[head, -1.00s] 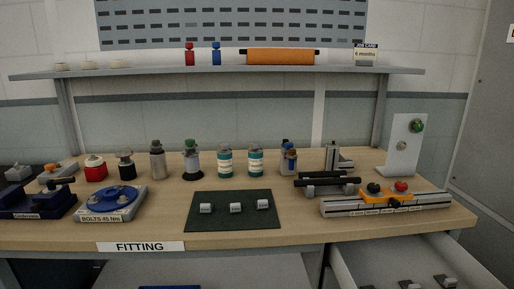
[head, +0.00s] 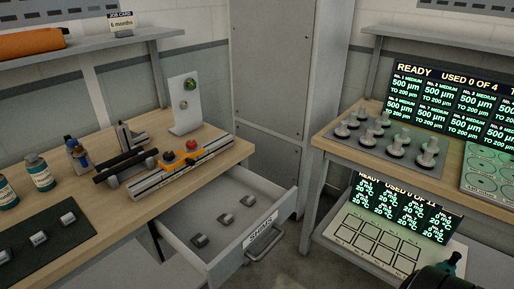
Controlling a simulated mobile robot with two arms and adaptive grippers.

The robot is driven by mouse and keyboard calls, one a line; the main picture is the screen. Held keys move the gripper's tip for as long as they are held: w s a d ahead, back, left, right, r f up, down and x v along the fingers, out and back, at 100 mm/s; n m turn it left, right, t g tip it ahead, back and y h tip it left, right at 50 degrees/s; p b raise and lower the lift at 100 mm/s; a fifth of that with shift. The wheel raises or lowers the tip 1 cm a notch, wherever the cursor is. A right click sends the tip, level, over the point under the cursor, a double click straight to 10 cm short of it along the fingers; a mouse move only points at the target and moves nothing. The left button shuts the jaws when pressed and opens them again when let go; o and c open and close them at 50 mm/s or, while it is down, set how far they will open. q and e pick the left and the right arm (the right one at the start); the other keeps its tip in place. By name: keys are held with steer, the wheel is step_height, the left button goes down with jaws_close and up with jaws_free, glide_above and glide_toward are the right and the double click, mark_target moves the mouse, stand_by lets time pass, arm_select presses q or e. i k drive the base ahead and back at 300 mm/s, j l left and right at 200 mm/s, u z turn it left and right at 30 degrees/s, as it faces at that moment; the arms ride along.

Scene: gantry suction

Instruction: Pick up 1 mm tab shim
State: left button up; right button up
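The open drawer labelled SHIMS (head: 263,232) sticks out below the bench's right end in the head view. Three small grey metal pieces lie apart in it: a near one (head: 199,240), a middle one (head: 225,218) and a far one (head: 249,201). Any thickness marks are too small to read, so I cannot tell which is the 1 mm tab shim. A dark rounded part (head: 436,276) at the bottom right edge looks like my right arm or gripper, well right of the drawer. Its fingers cannot be made out. My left gripper is not in view.
The wooden bench (head: 100,214) holds a dark mat (head: 62,246) with small grey blocks and a rail fixture (head: 185,168) above the drawer. A second bench (head: 345,148) with grey knobbed pieces and lit displays stands right. A grey cabinet (head: 270,70) stands behind. Floor is clear between.

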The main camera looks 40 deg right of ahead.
mark_target(69, 220)
steer(key=z, duration=1.3)
steer(key=u, duration=1.5)
steer(key=i+j+z, duration=0.45)
steer(key=j, duration=0.25)
steer(key=i+j+z, duration=0.25)
steer(key=i+j, duration=0.1)
steer(key=j, duration=0.05)
